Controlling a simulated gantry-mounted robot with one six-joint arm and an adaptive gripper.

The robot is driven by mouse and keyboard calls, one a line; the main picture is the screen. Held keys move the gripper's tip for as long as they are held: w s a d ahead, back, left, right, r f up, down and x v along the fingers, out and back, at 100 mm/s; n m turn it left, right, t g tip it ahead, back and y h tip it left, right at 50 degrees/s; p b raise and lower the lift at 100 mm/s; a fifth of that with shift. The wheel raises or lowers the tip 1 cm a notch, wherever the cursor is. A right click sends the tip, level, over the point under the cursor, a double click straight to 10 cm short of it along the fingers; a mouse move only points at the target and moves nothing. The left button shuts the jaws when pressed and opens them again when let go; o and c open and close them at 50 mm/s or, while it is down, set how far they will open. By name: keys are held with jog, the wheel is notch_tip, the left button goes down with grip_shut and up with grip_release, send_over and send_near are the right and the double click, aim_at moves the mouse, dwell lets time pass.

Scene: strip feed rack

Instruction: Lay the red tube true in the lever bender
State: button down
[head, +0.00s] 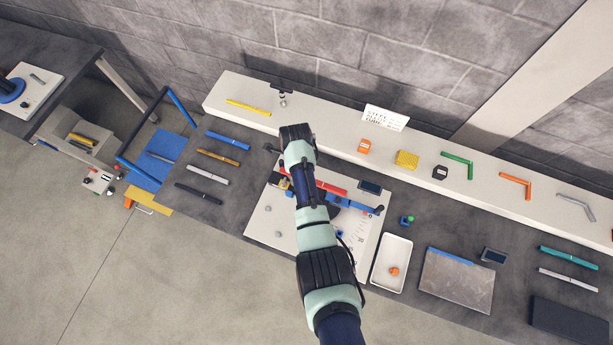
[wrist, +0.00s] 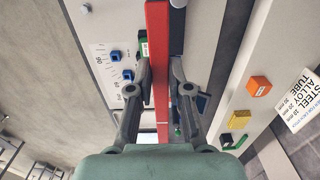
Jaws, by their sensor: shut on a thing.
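The red tube (head: 331,187) is straight and shows above the lever bender's white base plate (head: 262,222), its left part hidden behind my arm. In the wrist view the tube (wrist: 158,45) runs up and down the picture between my two grey fingers. My gripper (wrist: 161,85) is shut on it; in the head view my arm hides the fingers. The bender has a blue bar (head: 365,207) close beside the tube's right part. Its plate also shows in the wrist view with angle marks and blue blocks (wrist: 116,55). I cannot tell whether the tube touches the bender.
Several loose tubes lie left on the dark bench, including a blue one (head: 228,140). A white tray (head: 391,264) with an orange piece stands right of the bender. The pale shelf behind holds an orange block (head: 364,146), a yellow block (head: 407,159) and a sign (head: 386,117).

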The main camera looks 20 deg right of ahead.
jog(key=shift+s+d, duration=0.25)
jog(key=shift+d, duration=0.5)
jog(key=shift+f, duration=0.4)
jog(key=shift+f+b, duration=7.55)
jog(key=shift+f, duration=1)
